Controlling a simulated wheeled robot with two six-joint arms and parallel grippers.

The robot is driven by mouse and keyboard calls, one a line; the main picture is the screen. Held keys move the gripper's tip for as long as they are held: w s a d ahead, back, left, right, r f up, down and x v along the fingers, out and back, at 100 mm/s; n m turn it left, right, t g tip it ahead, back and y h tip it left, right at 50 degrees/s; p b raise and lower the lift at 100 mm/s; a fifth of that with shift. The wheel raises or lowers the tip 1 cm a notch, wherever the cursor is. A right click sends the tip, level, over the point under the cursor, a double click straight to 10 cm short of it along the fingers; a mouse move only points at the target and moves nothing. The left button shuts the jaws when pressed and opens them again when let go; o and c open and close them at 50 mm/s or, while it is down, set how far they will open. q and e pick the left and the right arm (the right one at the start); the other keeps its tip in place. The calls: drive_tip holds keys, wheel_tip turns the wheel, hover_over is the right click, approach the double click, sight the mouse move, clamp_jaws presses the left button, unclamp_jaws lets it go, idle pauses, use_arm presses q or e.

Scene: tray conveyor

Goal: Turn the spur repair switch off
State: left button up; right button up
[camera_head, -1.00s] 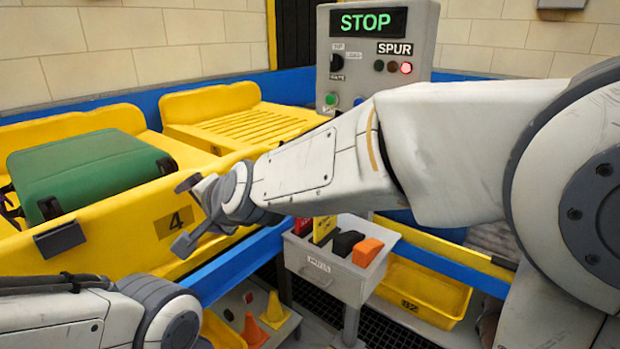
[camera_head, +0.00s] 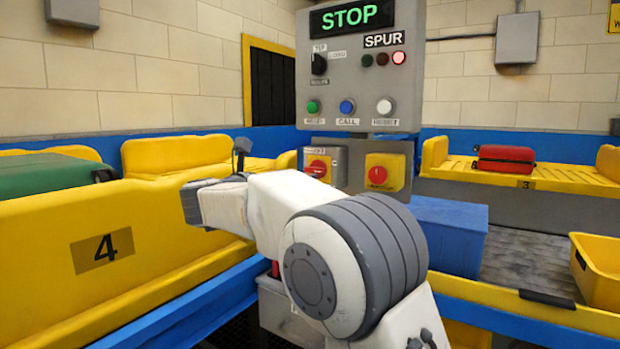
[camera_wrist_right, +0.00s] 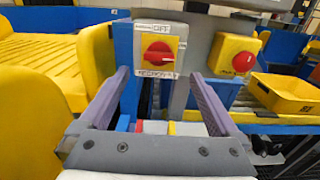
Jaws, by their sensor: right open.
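The spur repair switch (camera_head: 317,168) is a red rotary knob on a yellow plate, on a grey box below the control panel. In the right wrist view the switch (camera_wrist_right: 158,52) shows an OFF label above it and another label below, partly legible. A pale mark on the knob lies roughly sideways, not up at OFF. My right gripper (camera_head: 214,178) is open and empty, left of the switch in the head view. In the right wrist view its fingers (camera_wrist_right: 158,76) are spread, with the switch ahead between them and apart from them. My left gripper is out of view.
A red push button (camera_head: 378,174) on a yellow box sits right of the switch. The control panel (camera_head: 360,75) above reads STOP, with a red SPUR lamp lit. Yellow tray 4 (camera_head: 150,235) stands left; a red suitcase (camera_head: 505,158) lies far right.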

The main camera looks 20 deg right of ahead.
sight(312, 171)
drive_tip(key=x, duration=0.7)
drive_tip(key=shift+w+d, duration=0.1)
drive_tip(key=shift+w, duration=0.05)
drive_tip(key=c, duration=1.4)
drive_tip(key=shift+o, duration=0.2)
